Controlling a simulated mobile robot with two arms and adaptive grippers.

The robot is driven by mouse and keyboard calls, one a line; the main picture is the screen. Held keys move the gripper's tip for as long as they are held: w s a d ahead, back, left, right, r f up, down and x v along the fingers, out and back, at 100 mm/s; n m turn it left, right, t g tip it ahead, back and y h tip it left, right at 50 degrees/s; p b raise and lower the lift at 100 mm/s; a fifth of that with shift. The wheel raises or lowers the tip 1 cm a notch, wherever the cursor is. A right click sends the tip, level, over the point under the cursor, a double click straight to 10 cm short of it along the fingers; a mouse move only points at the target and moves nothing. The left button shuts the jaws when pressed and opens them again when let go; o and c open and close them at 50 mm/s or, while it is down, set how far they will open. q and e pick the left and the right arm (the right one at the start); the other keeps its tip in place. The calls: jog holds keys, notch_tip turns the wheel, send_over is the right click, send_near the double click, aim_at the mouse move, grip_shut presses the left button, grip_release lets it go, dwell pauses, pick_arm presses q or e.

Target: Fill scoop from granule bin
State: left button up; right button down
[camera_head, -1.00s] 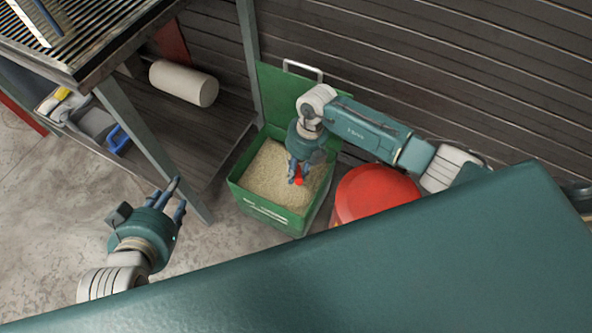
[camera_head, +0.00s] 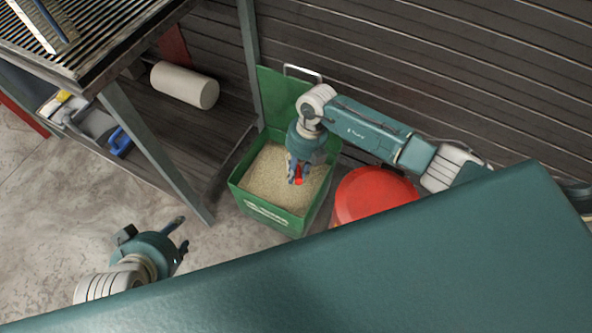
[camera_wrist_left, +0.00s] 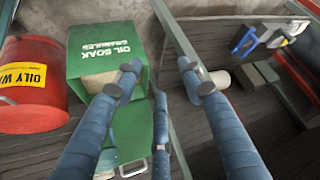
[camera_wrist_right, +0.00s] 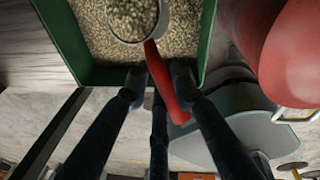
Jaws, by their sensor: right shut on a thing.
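The open green granule bin (camera_head: 268,214) stands on the floor, with pale granules (camera_head: 265,178) inside. My right gripper (camera_head: 294,172) is over the bin, shut on the red handle of the scoop (camera_head: 299,181). In the right wrist view, the round scoop bowl (camera_wrist_right: 135,20) is at the granules, with granules visible inside its rim; how deep it sits is unclear. My left gripper (camera_head: 183,236) is open and empty above the floor, left of the bin. In the left wrist view, its fingers are spread, and the bin's "OIL SOAK GRANULES" front (camera_wrist_left: 108,55) lies beyond them.
A red oily-waste can (camera_head: 372,196) stands right of the bin. A slatted-top bench (camera_head: 100,40) is at upper left, its lower shelf holding a white roll (camera_head: 184,85) and a blue-handled item (camera_head: 118,140). A slatted wall is behind. Floor (camera_head: 70,220) at left is clear.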

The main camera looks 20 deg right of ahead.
pick_arm(q)
jog(key=s+a+f+g, duration=0.1)
jog(key=s+f+g, duration=0.1)
jog(key=s, duration=0.4)
jog(key=shift+a+g+y+p, duration=0.3)
jog(key=shift+a+g+p, duration=0.1)
jog(key=shift+p, duration=0.05)
pick_arm(e)
jog(key=shift+r, duration=0.55)
pick_arm(q)
jog(key=shift+w, duration=0.1)
jog(key=shift+r, duration=0.1)
